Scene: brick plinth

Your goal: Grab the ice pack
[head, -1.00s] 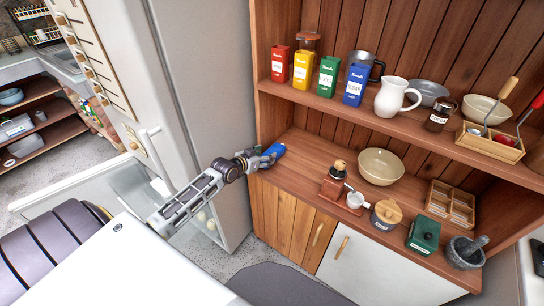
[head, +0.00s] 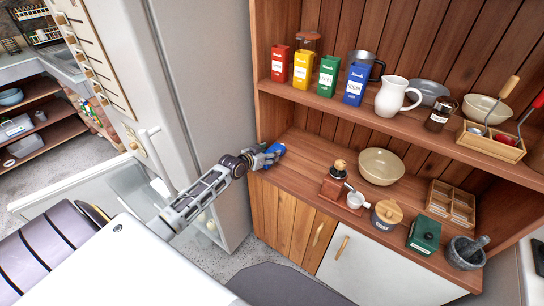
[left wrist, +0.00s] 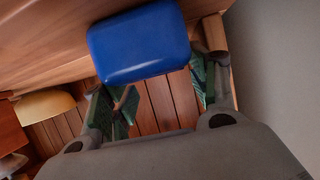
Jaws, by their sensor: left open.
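The blue ice pack (head: 277,149) lies at the left end of the cabinet's lower wooden counter. It also shows large at the top of the left wrist view (left wrist: 140,42), with rounded corners. My left gripper (head: 264,158) is beside it, at the counter's left edge, and partly covers it in the head view. In the left wrist view its two green-padded fingers (left wrist: 158,92) are spread apart, with no object clearly held between them. Whether a finger touches the pack cannot be told. My right gripper is not in view.
A coffee grinder (head: 335,184), a cream bowl (head: 381,166) and a white cup (head: 356,200) stand farther right on the counter. The upper shelf (head: 330,105) holds tins and a white jug (head: 394,97). The fridge side (head: 205,100) is close on the left.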

